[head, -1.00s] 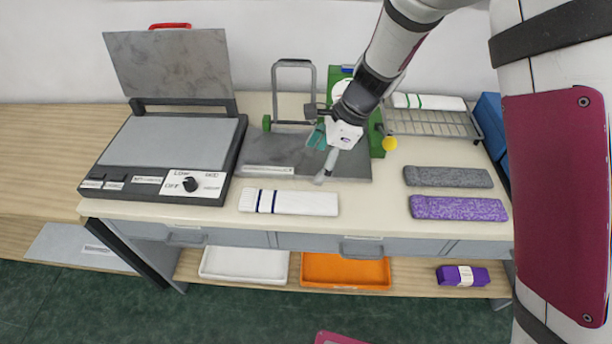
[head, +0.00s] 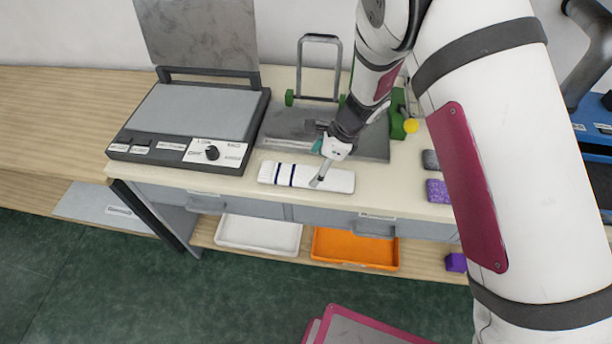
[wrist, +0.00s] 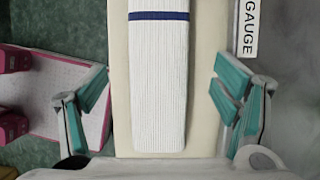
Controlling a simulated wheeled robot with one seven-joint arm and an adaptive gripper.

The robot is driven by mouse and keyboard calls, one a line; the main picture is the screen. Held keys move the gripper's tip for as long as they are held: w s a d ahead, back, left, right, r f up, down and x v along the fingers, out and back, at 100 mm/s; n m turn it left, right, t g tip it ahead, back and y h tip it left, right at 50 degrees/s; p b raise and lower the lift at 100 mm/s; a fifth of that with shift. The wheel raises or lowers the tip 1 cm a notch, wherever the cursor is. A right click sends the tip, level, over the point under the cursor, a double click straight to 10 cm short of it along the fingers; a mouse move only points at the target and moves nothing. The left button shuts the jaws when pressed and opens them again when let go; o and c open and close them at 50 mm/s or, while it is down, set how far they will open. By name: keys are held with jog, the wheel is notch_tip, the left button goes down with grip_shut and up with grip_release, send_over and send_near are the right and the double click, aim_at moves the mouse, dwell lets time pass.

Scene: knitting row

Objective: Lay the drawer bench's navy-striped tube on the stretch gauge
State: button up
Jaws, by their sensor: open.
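The white tube with navy stripes (head: 335,182) lies flat on the front of the cream bench top, just in front of the grey plate of the stretch gauge (head: 374,147). In the wrist view the tube (wrist: 158,85) runs lengthwise between my spread fingers, with one navy band showing. My gripper (head: 321,168) is open above the tube's right part; its teal-padded fingers (wrist: 161,84) stand apart on either side, neither visibly touching it. The gauge's grey surface and "GAUGE" label (wrist: 249,25) show at the right of the wrist view.
A press with a raised lid (head: 190,112) stands to the left. Grey (head: 430,160) and purple (head: 438,191) pieces lie at the right, partly behind my arm. White (head: 258,234) and orange (head: 353,248) trays sit on the lower shelf, below the drawers (head: 372,225).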

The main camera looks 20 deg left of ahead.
aim_at(309, 175)
jog(key=shift+p+x, duration=0.35)
jog(key=shift+x, duration=1.6)
jog(key=shift+s+a, duration=0.1)
jog(key=c, duration=1)
jog(key=shift+r, duration=0.1)
